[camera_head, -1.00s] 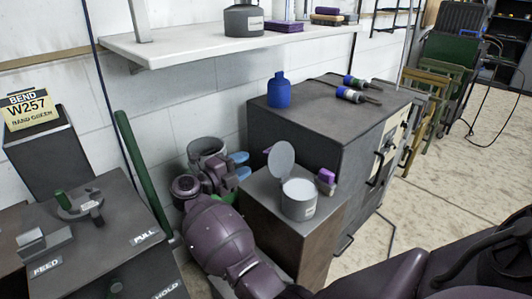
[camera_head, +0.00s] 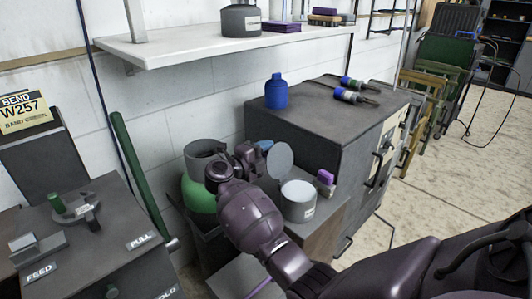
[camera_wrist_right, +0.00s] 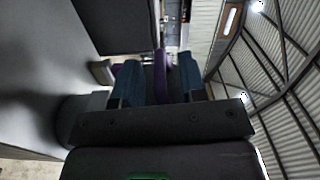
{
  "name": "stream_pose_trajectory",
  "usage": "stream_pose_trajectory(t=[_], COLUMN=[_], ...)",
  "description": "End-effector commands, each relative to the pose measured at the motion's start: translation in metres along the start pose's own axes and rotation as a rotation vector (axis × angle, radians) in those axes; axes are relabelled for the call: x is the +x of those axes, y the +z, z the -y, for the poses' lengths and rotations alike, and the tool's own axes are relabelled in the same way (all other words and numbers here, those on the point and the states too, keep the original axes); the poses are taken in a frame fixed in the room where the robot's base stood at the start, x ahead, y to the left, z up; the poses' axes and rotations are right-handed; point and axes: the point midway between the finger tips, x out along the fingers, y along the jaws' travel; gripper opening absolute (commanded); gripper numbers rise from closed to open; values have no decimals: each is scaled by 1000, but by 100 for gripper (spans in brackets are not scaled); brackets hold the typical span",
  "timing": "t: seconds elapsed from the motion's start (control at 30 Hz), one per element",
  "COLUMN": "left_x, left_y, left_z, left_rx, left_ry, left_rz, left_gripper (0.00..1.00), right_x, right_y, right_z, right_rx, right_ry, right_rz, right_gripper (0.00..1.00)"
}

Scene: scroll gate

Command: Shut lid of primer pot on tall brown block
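The primer pot (camera_head: 299,203) is a pale grey can on top of the tall brown block (camera_head: 322,238). Its round grey lid (camera_head: 281,161) stands open, roughly upright, at the pot's back left edge. My right gripper (camera_head: 264,146) has blue fingertips and is just left of the lid, near its upper edge. In the head view I cannot tell whether it touches the lid. In the right wrist view its two blue fingers (camera_wrist_right: 158,82) are apart, with a purple thing (camera_wrist_right: 160,65) showing beyond the gap. My left gripper is not in view.
A purple-topped item (camera_head: 325,182) sits beside the pot on the right. A dark cabinet (camera_head: 330,110) behind carries a blue bottle (camera_head: 276,91). A green container (camera_head: 199,195) and an open grey can (camera_head: 204,150) are left of my right arm. A white shelf (camera_head: 220,42) hangs above.

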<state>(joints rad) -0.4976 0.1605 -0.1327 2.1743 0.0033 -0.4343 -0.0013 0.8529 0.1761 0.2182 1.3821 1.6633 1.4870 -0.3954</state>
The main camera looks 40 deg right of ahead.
Motion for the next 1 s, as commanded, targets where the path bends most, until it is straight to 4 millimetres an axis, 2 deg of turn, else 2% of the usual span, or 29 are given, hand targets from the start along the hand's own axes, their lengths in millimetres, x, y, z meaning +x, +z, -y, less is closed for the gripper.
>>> stream_pose_trajectory(t=[0.03, 0.27, 0.3, 0.67, 1.0], left_x=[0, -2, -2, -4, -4], left_y=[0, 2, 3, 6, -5], left_z=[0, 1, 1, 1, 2], left_rx=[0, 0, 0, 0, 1], left_ry=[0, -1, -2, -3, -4], left_rz=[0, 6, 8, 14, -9], left_gripper=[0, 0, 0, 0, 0], right_x=[0, 0, 0, -1, -2], right_y=[0, 0, 0, -1, -16], right_z=[0, 0, -1, -2, 6], right_rx=[0, -1, -1, 14, 192], right_ry=[0, 0, 0, 2, 7], right_rz=[0, 0, 0, 1, 1], right_gripper=[37, 1, 0, 0, 0])
